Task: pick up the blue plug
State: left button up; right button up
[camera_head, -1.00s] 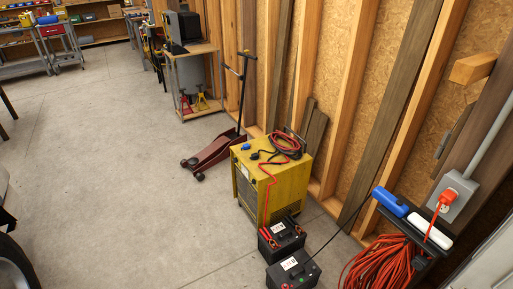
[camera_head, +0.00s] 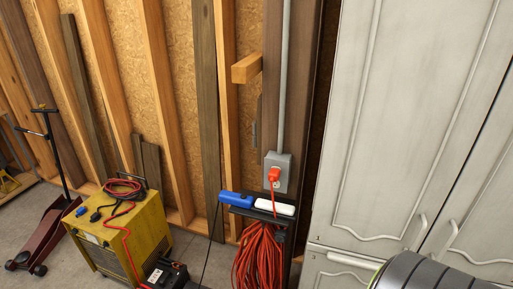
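A blue cylinder-shaped plug or connector (camera_head: 235,198) lies on a small dark wall shelf (camera_head: 262,214), left of a white piece of similar shape (camera_head: 275,207). A thin black cable hangs down from near its left end. A smaller blue object (camera_head: 81,211) sits on top of the yellow charger box (camera_head: 108,240); it is too small to tell what it is. Neither of my grippers is in view.
An orange plug (camera_head: 273,175) sits in a grey wall outlet box (camera_head: 277,170). A coiled orange cord (camera_head: 258,258) hangs below the shelf. A white cabinet (camera_head: 395,130) stands at right. A black battery (camera_head: 168,274) and red floor jack (camera_head: 38,238) are lower left.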

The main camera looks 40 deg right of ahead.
aim_at(81, 211)
jog(key=z, duration=1.55)
jog(key=u, duration=1.55)
jog(key=i+j, duration=0.25)
jog(key=i, duration=0.3)
jog(key=i+j+z, duration=0.1)
jog(key=i, duration=0.45)
jog(key=i+j+z, duration=0.1)
jog(key=i+j, duration=0.6)
jog(key=i, duration=0.3)
